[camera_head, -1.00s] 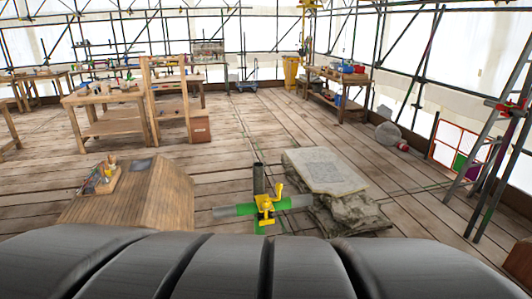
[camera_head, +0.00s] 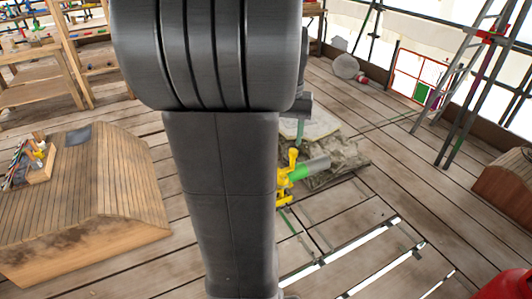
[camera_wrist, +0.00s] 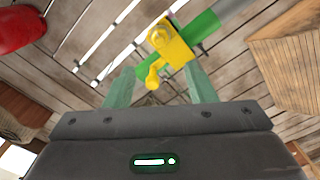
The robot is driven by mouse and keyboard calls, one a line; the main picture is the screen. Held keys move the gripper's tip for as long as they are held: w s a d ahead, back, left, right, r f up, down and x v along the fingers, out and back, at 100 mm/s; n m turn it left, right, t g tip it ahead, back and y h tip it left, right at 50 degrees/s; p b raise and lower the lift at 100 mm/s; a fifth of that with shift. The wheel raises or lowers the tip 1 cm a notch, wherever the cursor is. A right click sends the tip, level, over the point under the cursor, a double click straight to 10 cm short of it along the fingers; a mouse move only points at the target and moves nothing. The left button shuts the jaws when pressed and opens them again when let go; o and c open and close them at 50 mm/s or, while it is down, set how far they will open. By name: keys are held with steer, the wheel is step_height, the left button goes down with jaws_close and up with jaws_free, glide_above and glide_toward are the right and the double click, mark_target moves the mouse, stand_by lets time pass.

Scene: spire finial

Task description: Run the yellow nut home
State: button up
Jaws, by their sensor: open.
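A yellow fitting (camera_wrist: 178,50) is on a green-banded grey pipe (camera_wrist: 205,27). It has a round part near its top and a knobbed arm (camera_wrist: 153,76) reaching toward my gripper. I cannot tell which part is the nut. In the head view the fitting (camera_head: 285,190) is partly hidden behind my arm. My gripper (camera_wrist: 159,72) is open, with its two pale green fingers either side of the knobbed arm in the wrist view. I cannot tell whether they touch it. In the head view part of my gripper (camera_head: 300,125) shows above the fitting.
A stone slab on rough rock (camera_head: 340,155) lies behind the fitting. A wooden sloped block (camera_head: 85,205) with tools on it stands at left. White slots (camera_head: 335,262) show in the plank floor at front. A red object (camera_head: 505,286) is at lower right.

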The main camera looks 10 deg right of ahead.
step_height(320, 180, down, 14)
steer(key=shift+r+p, duration=0.2)
steer(key=shift+p, duration=0.1)
stand_by(0.3)
steer(key=shift+w, duration=0.1)
steer(key=c, duration=1)
